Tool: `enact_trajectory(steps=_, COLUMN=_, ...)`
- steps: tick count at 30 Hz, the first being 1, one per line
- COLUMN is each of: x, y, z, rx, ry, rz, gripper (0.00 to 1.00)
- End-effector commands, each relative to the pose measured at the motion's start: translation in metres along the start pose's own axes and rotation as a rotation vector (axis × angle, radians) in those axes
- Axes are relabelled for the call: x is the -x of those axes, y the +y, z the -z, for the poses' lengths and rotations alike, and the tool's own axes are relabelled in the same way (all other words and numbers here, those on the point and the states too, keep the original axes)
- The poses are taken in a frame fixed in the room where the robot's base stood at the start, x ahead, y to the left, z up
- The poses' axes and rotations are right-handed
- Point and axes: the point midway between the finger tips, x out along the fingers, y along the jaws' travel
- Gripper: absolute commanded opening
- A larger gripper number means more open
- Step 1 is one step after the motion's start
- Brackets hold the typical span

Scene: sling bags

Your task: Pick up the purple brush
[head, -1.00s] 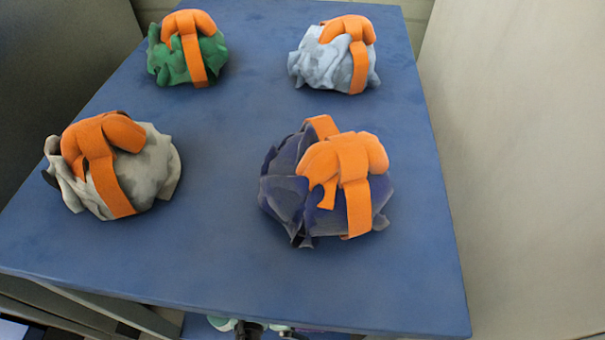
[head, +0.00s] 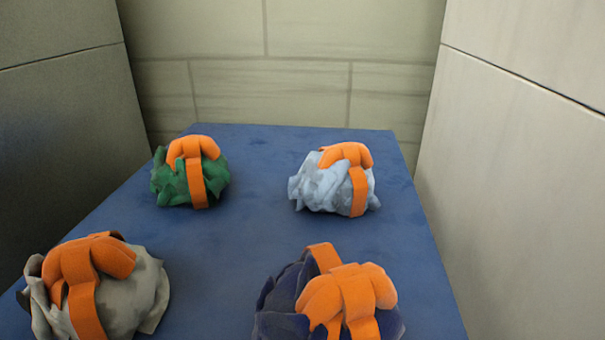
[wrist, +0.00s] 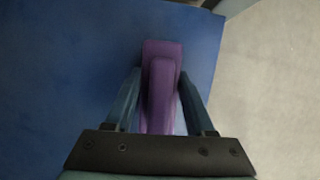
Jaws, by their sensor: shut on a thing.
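The purple brush (wrist: 162,75) shows in the wrist view as a long purple shape between my gripper's two fingers. My gripper (wrist: 158,88) is shut on it, with a finger on each side. The brush's upper end reaches past the fingertips, over a blue surface. I cannot tell from this view whether the brush touches that surface or is held above it. Neither my gripper nor the brush shows in the head view.
The blue table (head: 250,240) bears a green bag (head: 170,184), a light blue bag (head: 315,190), a grey bag (head: 130,295) and a dark blue bag (head: 280,300), all with orange straps. Walls stand left, right and behind. The table's middle is clear.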

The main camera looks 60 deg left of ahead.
Motion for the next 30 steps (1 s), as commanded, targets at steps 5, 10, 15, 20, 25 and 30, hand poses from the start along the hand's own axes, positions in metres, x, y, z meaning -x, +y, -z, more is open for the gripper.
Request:
enact_trajectory(steps=5, x=0.000, y=0.000, z=0.000, rx=0.000, ry=0.000, rz=0.000, gripper=0.00)
enact_trajectory(steps=10, x=0.001, y=0.000, z=0.000, rx=0.000, ry=0.000, rz=0.000, gripper=0.00)
enact_trajectory(steps=15, x=0.017, y=0.000, z=-0.007, rx=-0.002, ry=0.000, rz=-0.002, gripper=0.00)
enact_trajectory(steps=20, x=0.045, y=0.000, z=-0.019, rx=-0.002, ry=0.000, rz=-0.001, gripper=0.00)
enact_trajectory(steps=25, x=0.073, y=0.000, z=-0.031, rx=-0.002, ry=0.000, rz=-0.001, gripper=0.00)
enact_trajectory(steps=30, x=0.089, y=0.000, z=-0.037, rx=-0.001, ry=0.000, rz=0.000, gripper=0.00)
